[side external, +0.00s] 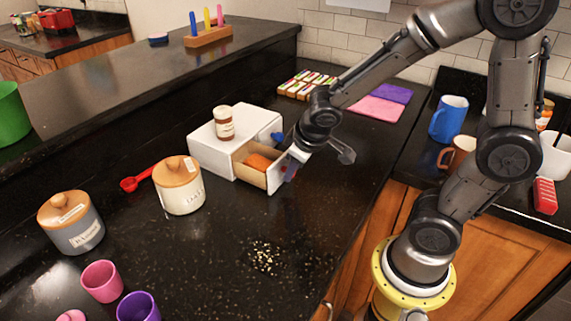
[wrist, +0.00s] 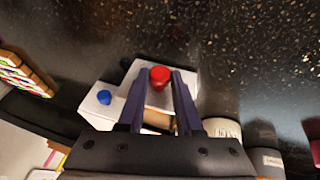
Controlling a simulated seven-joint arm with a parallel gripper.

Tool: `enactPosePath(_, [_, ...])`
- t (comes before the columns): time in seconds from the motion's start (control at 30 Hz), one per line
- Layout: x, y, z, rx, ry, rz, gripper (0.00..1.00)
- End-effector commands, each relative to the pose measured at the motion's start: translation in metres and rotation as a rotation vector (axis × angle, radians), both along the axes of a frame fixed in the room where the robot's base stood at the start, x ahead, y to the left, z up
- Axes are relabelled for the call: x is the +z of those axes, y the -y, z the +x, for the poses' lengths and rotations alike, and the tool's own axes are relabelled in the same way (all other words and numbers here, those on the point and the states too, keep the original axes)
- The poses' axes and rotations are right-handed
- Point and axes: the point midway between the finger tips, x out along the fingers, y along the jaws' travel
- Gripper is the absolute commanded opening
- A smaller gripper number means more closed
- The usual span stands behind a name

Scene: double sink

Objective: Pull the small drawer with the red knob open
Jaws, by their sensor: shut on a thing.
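The small drawer (side external: 246,173) stands pulled out from the front of a white drawer box (side external: 212,155). An orange thing (side external: 259,162) lies inside it. Its red knob (wrist: 160,78) sits on the white drawer front between my fingers in the wrist view. My gripper (side external: 291,166) is at the drawer front, shut on the red knob, and partly hides the front in the side view.
A blue knob (wrist: 103,97) is beside the drawer on the same box. A brown-and-white jar (side external: 223,124) stands on the box. A cream canister (side external: 179,188), a grey canister (side external: 71,222) and a red scoop (side external: 133,182) are to the left. The dark counter (side external: 225,250) in front is mostly clear.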

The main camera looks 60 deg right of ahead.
Motion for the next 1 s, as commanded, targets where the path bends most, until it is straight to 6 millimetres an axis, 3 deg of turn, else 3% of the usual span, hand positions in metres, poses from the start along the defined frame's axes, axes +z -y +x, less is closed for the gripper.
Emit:
enactPosePath(0.2, [0.001, 0.000, 0.002, 0.002, 0.007, 0.001, 0.00])
enactPosePath(0.23, [0.002, 0.000, 0.002, 0.002, 0.007, 0.001, 0.37])
enactPosePath(0.4, [0.001, 0.000, 0.002, 0.001, 0.005, 0.001, 0.64])
enactPosePath(0.77, [0.004, -0.001, 0.000, 0.000, 0.004, 0.000, 0.64])
enactPosePath(1.0, [0.039, -0.009, -0.013, 0.002, 0.012, 0.001, 0.64])
